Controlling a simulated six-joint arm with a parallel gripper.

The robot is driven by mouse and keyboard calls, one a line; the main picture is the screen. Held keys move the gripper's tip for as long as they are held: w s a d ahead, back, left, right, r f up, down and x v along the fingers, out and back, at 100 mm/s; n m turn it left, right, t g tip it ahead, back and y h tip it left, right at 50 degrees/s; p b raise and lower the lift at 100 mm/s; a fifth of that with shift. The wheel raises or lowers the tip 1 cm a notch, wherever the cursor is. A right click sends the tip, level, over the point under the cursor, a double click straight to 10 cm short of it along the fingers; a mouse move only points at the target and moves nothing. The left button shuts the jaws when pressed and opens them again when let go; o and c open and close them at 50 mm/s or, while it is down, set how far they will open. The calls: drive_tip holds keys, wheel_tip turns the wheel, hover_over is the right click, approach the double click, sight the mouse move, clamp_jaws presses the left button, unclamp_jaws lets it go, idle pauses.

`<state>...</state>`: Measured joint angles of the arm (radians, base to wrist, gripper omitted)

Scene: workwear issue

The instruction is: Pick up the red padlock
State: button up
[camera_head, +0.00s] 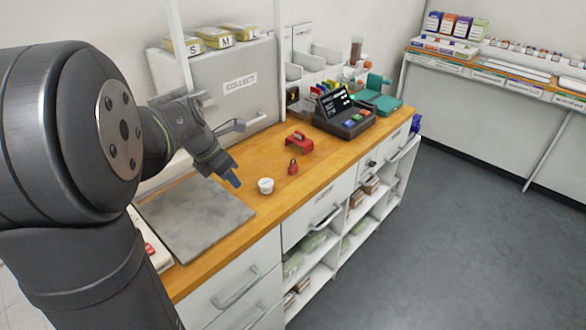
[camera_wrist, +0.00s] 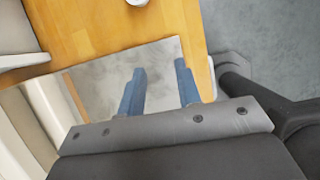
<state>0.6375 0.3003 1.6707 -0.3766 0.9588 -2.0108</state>
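The red padlock (camera_head: 292,167) sits on the wooden counter (camera_head: 330,163) in the head view, just right of a small white round tub (camera_head: 266,186). My gripper (camera_head: 234,178) is above the counter, to the left of the tub and padlock and apart from both. In the wrist view my gripper (camera_wrist: 160,88) shows two blue fingers spread apart with nothing between them. The grey mat lies below them there. The padlock is not visible in the wrist view; part of the white tub (camera_wrist: 137,2) shows at its top edge.
A grey mat (camera_head: 190,215) lies on the near counter. A red tool-like object (camera_head: 299,142) lies behind the padlock. A dark terminal (camera_head: 343,112) and teal device (camera_head: 380,97) stand farther back. A grey COLLECT box (camera_head: 225,95) stands along the wall. The counter's front edge is close to the padlock.

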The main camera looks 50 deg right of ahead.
drive_tip(key=w+a+f+m+t, duration=0.1)
drive_tip(key=w+f+m+t, duration=0.35)
drive_tip(key=m, duration=0.25)
drive_tip(key=m+h, duration=0.9)
drive_tip(key=m, duration=1.8)
approach(293, 165)
drive_tip(key=shift+w+d+r, duration=0.1)
drive_tip(key=shift+d+r, duration=0.35)
drive_tip(key=shift+d, duration=0.35)
drive_tip(key=shift+y, duration=0.3)
drive_tip(key=shift+w+r+x, duration=0.1)
drive_tip(key=shift+r+x, duration=0.05)
drive_tip(key=shift+x, duration=1.4)
drive_tip(key=shift+w+r+x, duration=0.15)
drive_tip(key=shift+x, duration=1.4)
clamp_jaws()
